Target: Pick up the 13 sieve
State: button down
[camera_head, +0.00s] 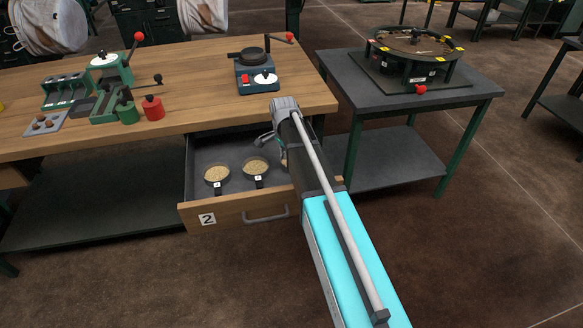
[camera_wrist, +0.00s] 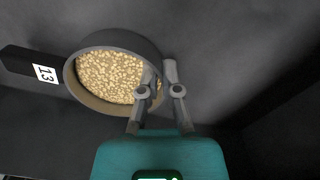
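The 13 sieve (camera_wrist: 112,75) is a dark round pan of pale grains with a flat handle, and its white tag reads 13 in the wrist view. My gripper (camera_wrist: 160,78) is at its right rim. One finger is over the grains and the other just outside the wall, with a small gap between them. In the head view my gripper (camera_head: 268,140) is over the right part of the open drawer.
The drawer front (camera_head: 235,212) has a tag 2 and juts out below the wooden table (camera_head: 190,70). A press (camera_head: 256,75) and green tools (camera_head: 112,80) stand on the table. A side table (camera_head: 365,95) with a round device (camera_head: 415,55) is at right.

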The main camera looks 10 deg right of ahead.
jog(key=shift+r, duration=0.15)
dwell(0.4)
notch_tip(320, 180, up, 10)
jog(key=p, duration=1)
